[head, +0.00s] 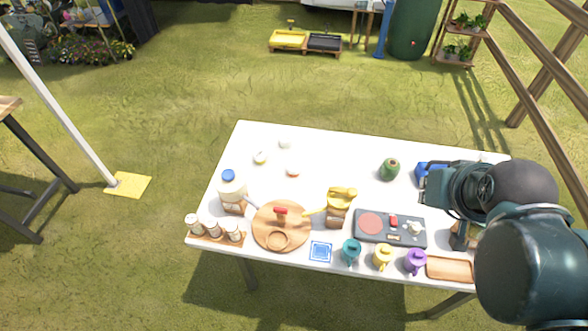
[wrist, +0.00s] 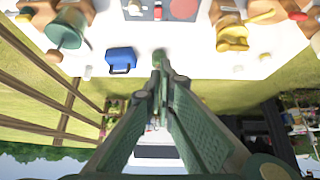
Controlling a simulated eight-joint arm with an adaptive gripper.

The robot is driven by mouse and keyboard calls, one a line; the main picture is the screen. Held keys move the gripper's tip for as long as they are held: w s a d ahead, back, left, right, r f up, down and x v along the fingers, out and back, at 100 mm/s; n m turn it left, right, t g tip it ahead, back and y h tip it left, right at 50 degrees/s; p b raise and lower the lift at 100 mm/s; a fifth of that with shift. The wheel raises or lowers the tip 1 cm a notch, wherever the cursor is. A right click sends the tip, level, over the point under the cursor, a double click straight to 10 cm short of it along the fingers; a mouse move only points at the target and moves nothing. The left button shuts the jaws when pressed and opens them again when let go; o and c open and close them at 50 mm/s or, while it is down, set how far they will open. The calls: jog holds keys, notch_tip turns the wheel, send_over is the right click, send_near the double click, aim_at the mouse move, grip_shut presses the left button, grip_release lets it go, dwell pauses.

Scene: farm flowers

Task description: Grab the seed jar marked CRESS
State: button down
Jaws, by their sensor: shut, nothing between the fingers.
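Three small seed jars stand in a row on a wooden rack (head: 217,238) at the table's front left corner: a left jar (head: 193,224), a middle jar (head: 213,229) and a right jar (head: 234,231). Their labels are too small to read, so I cannot tell which is marked CRESS. My gripper (head: 428,186) is above the right part of the table, far from the jars. In the wrist view my gripper (wrist: 157,78) shows its fingers together with nothing held. I cannot make out the jars in that view.
A jar with a blue lid (head: 231,187) stands just behind the rack. A round wooden board (head: 262,236) lies right of the rack. A yellow-topped item (head: 338,207), a hob (head: 367,238), mugs (head: 382,257) and a green pot (head: 390,169) stand further right. The table's back middle is mostly clear.

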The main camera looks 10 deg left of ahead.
dwell(0.3)
jog(key=c, duration=1.7)
grip_release()
jog(key=shift+c, duration=0.2)
jog(key=shift+w+a, duration=0.1)
jog(key=shift+w, duration=0.05)
